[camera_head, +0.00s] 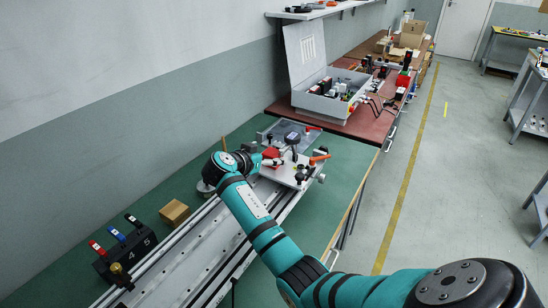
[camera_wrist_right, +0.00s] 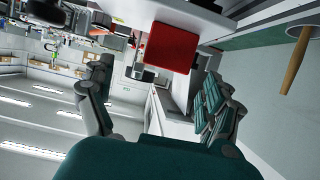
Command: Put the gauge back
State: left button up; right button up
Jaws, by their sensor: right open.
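A small dark device with a round head, which looks like the gauge (camera_head: 292,138), stands upright on the light fixture plate (camera_head: 287,174) of the rail in the head view. My right gripper (camera_head: 272,160) is just left of it and low over the plate, partly hidden by my wrist. A red block (camera_head: 272,153) shows beside the fingers. In the right wrist view the red block (camera_wrist_right: 172,47) lies beyond the open, empty fingers (camera_wrist_right: 158,98). I cannot tell whether the gripper touches the gauge. My left gripper is out of view.
A cardboard block (camera_head: 174,212) and a black holder with coloured handles (camera_head: 124,250) sit left of the rail. A grey open case (camera_head: 325,103) is on the bench behind. Green tabletop (camera_head: 318,215) is clear at right.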

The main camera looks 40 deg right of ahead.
aim_at(275, 151)
jog(key=p+x, duration=0.1)
jog(key=x, duration=0.3)
jog(key=shift+w+d, duration=0.15)
jog(key=shift+d, duration=0.25)
jog(key=c, duration=1.8)
jog(key=shift+r, duration=0.1)
